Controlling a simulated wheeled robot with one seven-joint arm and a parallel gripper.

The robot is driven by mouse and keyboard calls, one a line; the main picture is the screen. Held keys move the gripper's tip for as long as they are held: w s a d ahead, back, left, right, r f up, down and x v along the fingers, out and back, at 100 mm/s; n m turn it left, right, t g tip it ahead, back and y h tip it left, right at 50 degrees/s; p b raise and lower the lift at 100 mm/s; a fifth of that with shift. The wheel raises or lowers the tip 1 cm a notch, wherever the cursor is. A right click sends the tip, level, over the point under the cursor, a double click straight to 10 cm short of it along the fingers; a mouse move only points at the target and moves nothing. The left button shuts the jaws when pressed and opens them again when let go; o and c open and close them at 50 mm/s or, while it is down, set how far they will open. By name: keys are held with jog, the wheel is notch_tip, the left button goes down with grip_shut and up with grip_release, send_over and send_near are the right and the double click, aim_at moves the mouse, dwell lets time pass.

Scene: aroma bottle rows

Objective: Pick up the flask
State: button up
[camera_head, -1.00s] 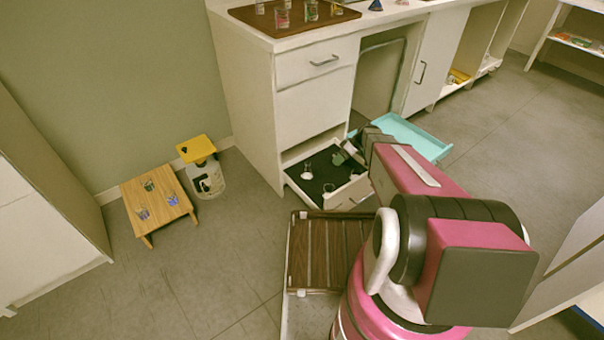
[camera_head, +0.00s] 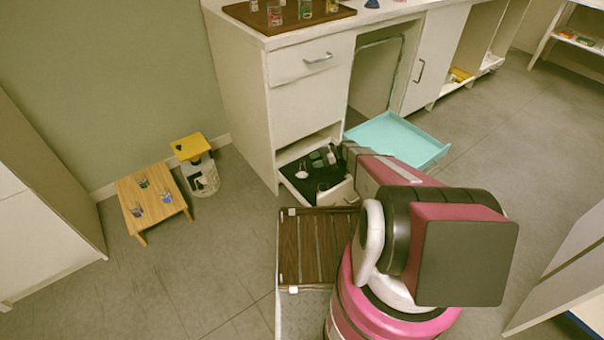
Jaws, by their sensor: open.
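A small clear flask with a whitish base (camera_head: 302,173) stands in the open bottom drawer (camera_head: 290,181) of the white cabinet, at the left of its dark floor. A second small glass piece (camera_head: 322,187) is nearer the drawer front; its shape is too small to make out. My gripper (camera_head: 323,158) is over the back right part of the drawer. It is open, to the right of the flask and apart from it. My arm hides the drawer's right side.
A small wooden table (camera_head: 165,207) holds several cups at left, beside a yellow-topped container (camera_head: 190,147). A brown tray (camera_head: 240,12) with glasses is on the counter. Floor (camera_head: 225,260) is clear at left.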

aim_at(302, 169)
jog(key=shift+w+x, duration=0.15)
jog(key=shift+x, duration=1.6)
jog(key=shift+w+x, duration=0.2)
jog(key=shift+x, duration=1.6)
jog(key=shift+f, duration=0.2)
grip_shut()
